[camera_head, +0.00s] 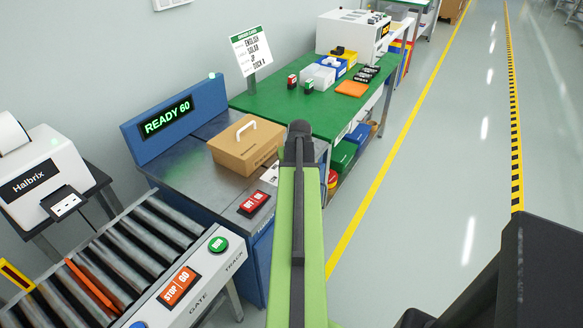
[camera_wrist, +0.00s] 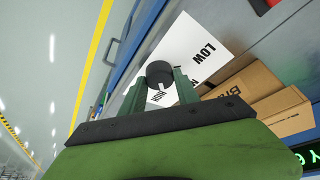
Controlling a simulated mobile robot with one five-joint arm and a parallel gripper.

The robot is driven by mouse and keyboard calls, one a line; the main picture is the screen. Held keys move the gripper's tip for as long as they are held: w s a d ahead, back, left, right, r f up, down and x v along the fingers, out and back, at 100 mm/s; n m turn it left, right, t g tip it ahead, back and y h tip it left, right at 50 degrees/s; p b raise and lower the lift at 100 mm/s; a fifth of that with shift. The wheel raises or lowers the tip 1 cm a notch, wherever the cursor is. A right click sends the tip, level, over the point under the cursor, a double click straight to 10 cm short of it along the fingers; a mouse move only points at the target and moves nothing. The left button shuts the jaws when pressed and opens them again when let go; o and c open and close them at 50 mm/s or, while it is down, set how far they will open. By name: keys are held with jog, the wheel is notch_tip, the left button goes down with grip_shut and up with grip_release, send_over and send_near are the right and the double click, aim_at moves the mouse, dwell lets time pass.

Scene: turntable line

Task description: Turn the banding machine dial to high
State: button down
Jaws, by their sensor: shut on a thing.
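The banding machine (camera_head: 192,143) is a grey-topped blue bench with a blue back panel reading "READY 60" in green. Its dial is a round black knob (camera_wrist: 159,71) in the wrist view, standing over a white label (camera_wrist: 206,45) with "LOW" at the far side and "HIGH" at the near side; the middle word is partly hidden. My gripper (camera_wrist: 158,80) has its two green fingers on either side of the dial and is shut on it. I cannot tell clearly where the dial points. In the head view my arm hides the dial and gripper.
A cardboard box (camera_head: 247,145) with a white handle and a red switch plate (camera_head: 253,203) are on the machine top. A roller conveyor (camera_head: 125,262) is at the lower left. A green table (camera_head: 285,108) stands beyond. Floor to the right is clear.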

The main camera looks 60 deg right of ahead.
jog(key=shift+m, duration=0.3)
jog(key=c, duration=0.9)
grip_release()
jog(key=shift+r, duration=0.15)
jog(key=p+v, duration=1.6)
jog(key=v, duration=0.1)
jog(key=shift+w+a+r, duration=0.1)
